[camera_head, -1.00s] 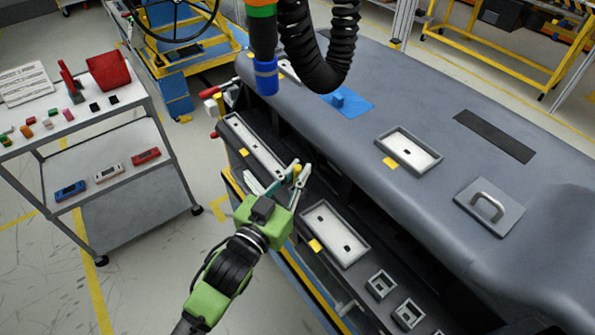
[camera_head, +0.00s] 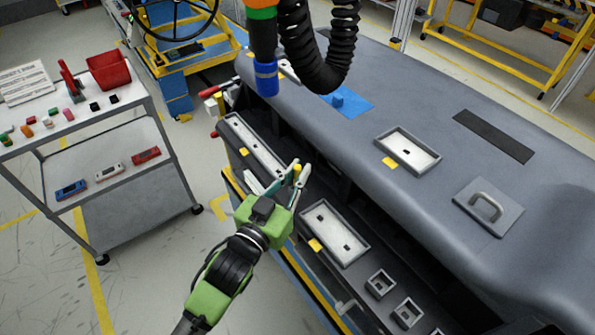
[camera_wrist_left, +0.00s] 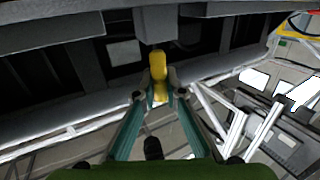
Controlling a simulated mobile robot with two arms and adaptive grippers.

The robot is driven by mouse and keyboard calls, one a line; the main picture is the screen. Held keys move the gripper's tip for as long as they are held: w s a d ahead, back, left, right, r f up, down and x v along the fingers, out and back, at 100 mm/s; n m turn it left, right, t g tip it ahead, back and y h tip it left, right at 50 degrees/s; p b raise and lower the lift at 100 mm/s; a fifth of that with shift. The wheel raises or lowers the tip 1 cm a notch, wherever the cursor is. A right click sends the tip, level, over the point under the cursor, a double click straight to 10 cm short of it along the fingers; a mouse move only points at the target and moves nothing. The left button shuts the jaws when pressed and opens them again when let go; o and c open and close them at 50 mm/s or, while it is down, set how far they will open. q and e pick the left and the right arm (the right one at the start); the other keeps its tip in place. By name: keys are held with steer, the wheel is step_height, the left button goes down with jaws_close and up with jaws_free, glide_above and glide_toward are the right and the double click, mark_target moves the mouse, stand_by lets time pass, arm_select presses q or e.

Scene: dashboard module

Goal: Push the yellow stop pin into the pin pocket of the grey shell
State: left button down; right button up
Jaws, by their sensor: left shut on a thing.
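My left gripper (camera_head: 297,175) is at the near side of the grey shell (camera_head: 440,95), by the dark opening under its edge. It is shut on the yellow stop pin (camera_wrist_left: 157,66), which stands out past the fingertips (camera_wrist_left: 158,92) in the left wrist view. In the head view the pin (camera_head: 297,168) is a small yellow spot between the fingers. In the wrist view the pin's far end is just below a small grey block under the shell. I cannot tell whether they touch. I cannot make out the pin pocket's opening. My right gripper is not in view.
A ledge with a long tray (camera_head: 254,146), a wider tray (camera_head: 336,233) and small square holders (camera_head: 381,284) runs along the shell's near side. A trolley (camera_head: 75,130) with small coloured parts stands at the left. A black coiled hose (camera_head: 322,50) hangs above the shell.

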arm_select(q)
steer(key=shift+p, duration=0.4)
stand_by(0.5)
steer(key=shift+f+b, duration=1.4)
steer(key=shift+f, duration=0.7)
steer(key=c, duration=2)
jaws_free()
steer(key=v, duration=1.2)
steer(key=shift+f, duration=0.1)
